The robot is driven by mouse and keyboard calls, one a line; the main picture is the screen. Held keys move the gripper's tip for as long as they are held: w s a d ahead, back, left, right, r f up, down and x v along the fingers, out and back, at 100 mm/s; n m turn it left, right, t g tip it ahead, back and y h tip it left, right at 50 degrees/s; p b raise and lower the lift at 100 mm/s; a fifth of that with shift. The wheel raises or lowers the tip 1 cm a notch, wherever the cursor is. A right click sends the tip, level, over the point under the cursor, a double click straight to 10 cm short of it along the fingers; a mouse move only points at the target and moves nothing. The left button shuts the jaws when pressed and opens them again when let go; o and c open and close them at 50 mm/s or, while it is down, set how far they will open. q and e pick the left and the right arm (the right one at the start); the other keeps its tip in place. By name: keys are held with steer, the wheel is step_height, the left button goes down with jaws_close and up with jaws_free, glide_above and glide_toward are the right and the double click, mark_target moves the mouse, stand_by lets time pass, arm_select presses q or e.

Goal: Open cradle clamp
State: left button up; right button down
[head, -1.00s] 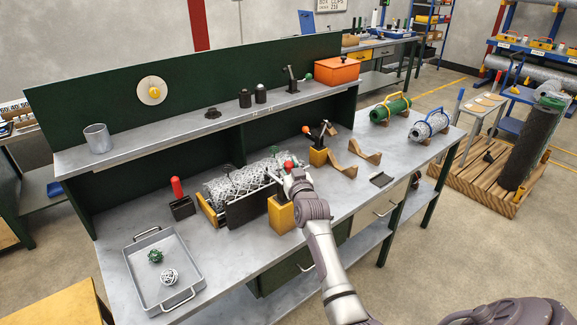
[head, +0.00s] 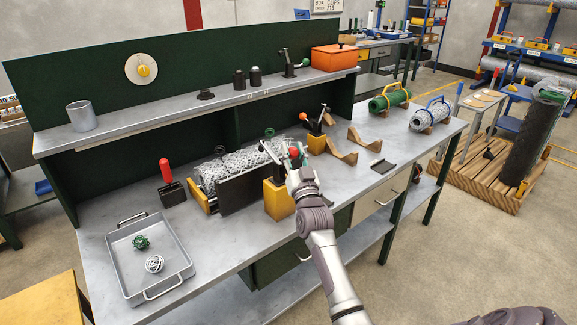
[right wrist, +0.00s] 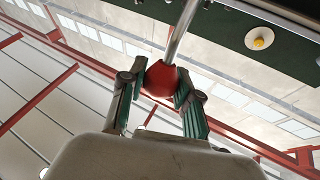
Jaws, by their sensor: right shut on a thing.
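The cradle (head: 238,194) is a dark trough with yellow end pieces on the bench, and a wire-mesh roll (head: 231,165) lies in it. A yellow block (head: 279,199) stands at the cradle's right end. The clamp lever's red knob (head: 293,153) is above and slightly right of this block. My right gripper (head: 296,163) is shut on the knob. In the right wrist view the red knob (right wrist: 160,79) sits between both fingers, with a metal rod (right wrist: 180,33) rising from it. The clamp's lower part is partly hidden by my gripper. My left gripper is not in view.
Left of the cradle stand a red-handled tool in a dark holder (head: 173,191) and a grey tray (head: 178,274) with two wire balls. A second yellow block (head: 317,144) with tools and wooden cradles (head: 340,146) stand to the right. The shelf (head: 130,126) runs behind.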

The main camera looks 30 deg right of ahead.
arm_select(q)
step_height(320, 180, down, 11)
steer(key=b, duration=0.9)
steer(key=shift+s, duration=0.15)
arm_select(e)
steer(key=s+f+m+t+h, duration=0.1)
steer(key=s+f+m+h, duration=0.1)
steer(key=f, duration=0.5)
steer(key=shift+s+f+t+h, duration=0.2)
steer(key=shift+s+t+h, duration=0.15)
steer(key=shift+s, duration=0.3)
steer(key=shift+d, duration=0.1)
steer(key=c, duration=0.8)
jaws_free()
steer(key=shift+d, duration=0.1)
steer(key=v, duration=1.2)
steer(key=shift+f, duration=0.1)
